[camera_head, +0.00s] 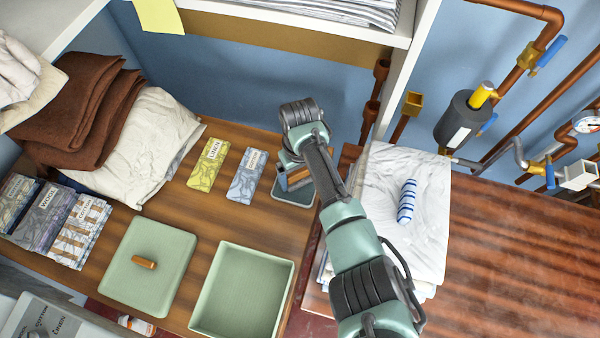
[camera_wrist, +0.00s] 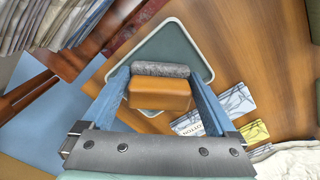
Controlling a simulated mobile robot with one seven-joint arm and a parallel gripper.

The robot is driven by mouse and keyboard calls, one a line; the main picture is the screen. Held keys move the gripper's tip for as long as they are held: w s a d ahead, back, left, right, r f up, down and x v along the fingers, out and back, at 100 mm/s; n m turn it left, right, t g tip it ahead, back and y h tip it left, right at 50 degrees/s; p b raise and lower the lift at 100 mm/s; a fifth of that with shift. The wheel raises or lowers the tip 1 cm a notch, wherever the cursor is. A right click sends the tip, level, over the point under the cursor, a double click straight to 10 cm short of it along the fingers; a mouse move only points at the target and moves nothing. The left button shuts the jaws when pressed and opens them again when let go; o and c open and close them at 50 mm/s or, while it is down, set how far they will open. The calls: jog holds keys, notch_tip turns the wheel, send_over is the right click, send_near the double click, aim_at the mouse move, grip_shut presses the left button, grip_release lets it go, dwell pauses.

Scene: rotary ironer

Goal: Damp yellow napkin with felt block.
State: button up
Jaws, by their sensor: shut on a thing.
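The yellow napkin (camera_head: 207,165), a flat patterned piece with a printed label, lies on the wooden table left of my gripper. A corner of it shows in the wrist view (camera_wrist: 254,132). My gripper (camera_head: 294,180) is over a small teal tray (camera_head: 282,194) right of the napkins. In the wrist view, its blue fingers (camera_wrist: 160,92) are shut on the felt block (camera_wrist: 160,95), which has an orange-brown wooden body and a grey felt side. The block is over the tray (camera_wrist: 205,72); whether it touches the tray I cannot tell.
A blue-grey napkin (camera_head: 247,176) lies between the yellow one and my gripper. A green lid with a wooden knob (camera_head: 128,263) and an open green box (camera_head: 205,313) are in front. Folded cloths (camera_head: 150,140) lie left. A shelf panel (camera_head: 398,80) stands right.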

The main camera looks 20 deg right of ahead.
jog(key=shift+f, duration=0.55)
dwell(1.3)
jog(key=shift+r, duration=0.1)
notch_tip(320, 180, up, 7)
jog(key=p, duration=0.6)
jog(key=shift+p, duration=0.3)
